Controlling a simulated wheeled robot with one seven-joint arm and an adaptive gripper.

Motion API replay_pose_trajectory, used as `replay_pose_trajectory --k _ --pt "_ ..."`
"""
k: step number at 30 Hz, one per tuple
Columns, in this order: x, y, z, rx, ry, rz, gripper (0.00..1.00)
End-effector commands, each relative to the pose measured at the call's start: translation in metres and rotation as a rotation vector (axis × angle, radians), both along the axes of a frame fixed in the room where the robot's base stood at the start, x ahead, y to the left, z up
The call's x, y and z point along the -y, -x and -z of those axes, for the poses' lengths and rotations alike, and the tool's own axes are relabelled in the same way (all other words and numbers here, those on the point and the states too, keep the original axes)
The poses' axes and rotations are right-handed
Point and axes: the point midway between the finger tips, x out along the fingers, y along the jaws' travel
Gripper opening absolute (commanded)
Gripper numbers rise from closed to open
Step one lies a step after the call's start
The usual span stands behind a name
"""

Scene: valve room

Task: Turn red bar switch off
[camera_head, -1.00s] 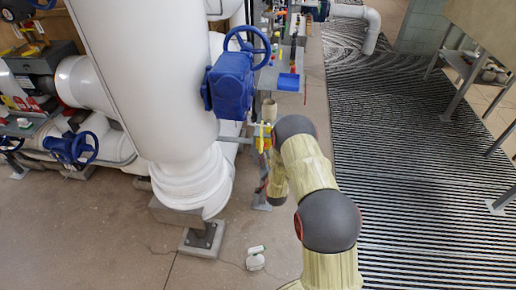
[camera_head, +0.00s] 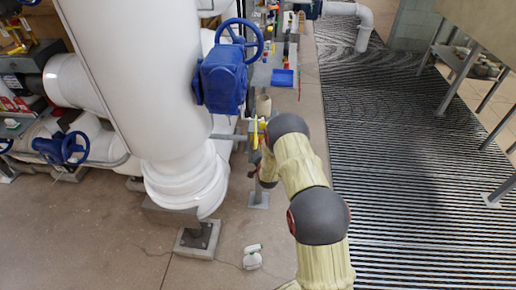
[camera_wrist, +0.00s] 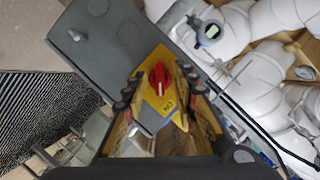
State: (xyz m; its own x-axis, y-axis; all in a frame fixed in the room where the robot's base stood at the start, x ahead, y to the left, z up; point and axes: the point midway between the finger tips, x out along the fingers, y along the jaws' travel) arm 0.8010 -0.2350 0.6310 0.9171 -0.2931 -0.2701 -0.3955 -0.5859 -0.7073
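A red bar switch (camera_wrist: 158,79) with a white line down its bar sits on a yellow plate (camera_wrist: 171,107) in the middle of the wrist view. The bar stands near upright in that picture. The plate bears dark lettering, tilted and hard to read. My gripper (camera_wrist: 158,88) is open, with one finger on each side of the switch; the fingers look apart from the red bar. I cannot tell the depth between fingertips and switch. In the head view, a small yellow patch (camera_head: 255,132) shows beside my arm; the gripper and red bar are mostly hidden there.
A grey panel (camera_wrist: 115,40) lies behind the switch in the wrist view, with white pipes (camera_wrist: 255,85) at right. In the head view, a large white pipe (camera_head: 140,80) and a blue valve (camera_head: 222,80) stand left of my arm.

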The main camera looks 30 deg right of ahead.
Motion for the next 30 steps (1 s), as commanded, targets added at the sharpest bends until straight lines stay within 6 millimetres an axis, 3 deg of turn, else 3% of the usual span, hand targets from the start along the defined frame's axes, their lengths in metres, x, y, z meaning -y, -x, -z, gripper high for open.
replay_pose_trajectory --k 16,30 --pt "-0.0002 0.0006 0.0004 -0.001 0.000 0.000 0.00" --pt "-0.0004 0.0007 0.0005 -0.008 0.009 0.000 0.00"
